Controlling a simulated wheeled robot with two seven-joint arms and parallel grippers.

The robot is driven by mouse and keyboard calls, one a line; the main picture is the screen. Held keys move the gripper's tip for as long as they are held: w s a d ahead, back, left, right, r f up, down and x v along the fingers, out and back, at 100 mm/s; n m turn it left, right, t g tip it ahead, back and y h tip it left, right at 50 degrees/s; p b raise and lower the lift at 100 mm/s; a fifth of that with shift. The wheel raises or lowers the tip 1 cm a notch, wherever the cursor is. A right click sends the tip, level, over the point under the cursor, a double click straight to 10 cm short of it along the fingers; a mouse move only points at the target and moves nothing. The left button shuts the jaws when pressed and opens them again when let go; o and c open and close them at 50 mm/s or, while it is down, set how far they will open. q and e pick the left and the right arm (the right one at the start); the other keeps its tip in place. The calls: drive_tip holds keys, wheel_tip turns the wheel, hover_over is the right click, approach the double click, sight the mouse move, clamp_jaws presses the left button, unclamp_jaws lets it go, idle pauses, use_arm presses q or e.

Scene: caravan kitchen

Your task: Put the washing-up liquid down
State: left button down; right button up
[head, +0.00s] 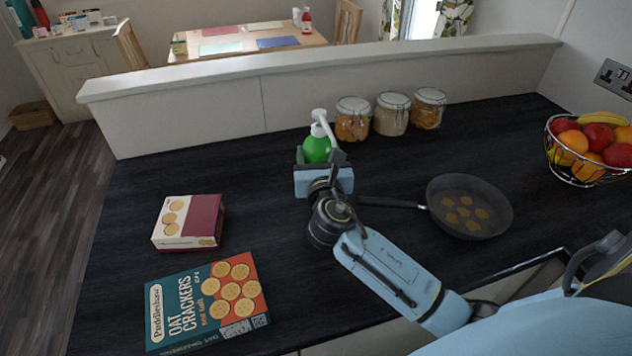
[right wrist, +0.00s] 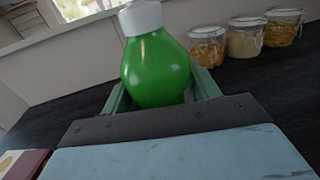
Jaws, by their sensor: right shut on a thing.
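The washing-up liquid (head: 317,147) is a green bottle with a white pump top, upright over the dark worktop. It also shows large in the right wrist view (right wrist: 157,72), with its pump cut off by the frame's top edge. My right gripper (head: 318,162) is shut around the bottle, one finger on each side. The bottle's lower part is hidden behind the gripper, so I cannot tell whether its base touches the worktop. My left gripper is not in view.
Three glass jars (head: 391,114) stand right of the bottle by the low wall (head: 330,92). A frying pan (head: 468,206) and a fruit basket (head: 588,150) are further right. Two cracker boxes (head: 190,222) (head: 207,298) lie left. The worktop (head: 240,160) is clear left of the bottle.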

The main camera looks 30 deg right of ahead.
wheel_tip(320, 180, down, 2)
drive_tip(key=shift+f+b, duration=0.2)
drive_tip(key=shift+b, duration=0.1)
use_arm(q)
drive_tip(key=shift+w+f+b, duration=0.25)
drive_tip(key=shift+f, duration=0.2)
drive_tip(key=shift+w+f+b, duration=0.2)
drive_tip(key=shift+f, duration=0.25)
use_arm(e)
drive_tip(key=shift+f, duration=1.4)
drive_tip(key=shift+f, duration=0.15)
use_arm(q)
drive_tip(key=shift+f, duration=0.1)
use_arm(e)
drive_tip(key=o, duration=1.3)
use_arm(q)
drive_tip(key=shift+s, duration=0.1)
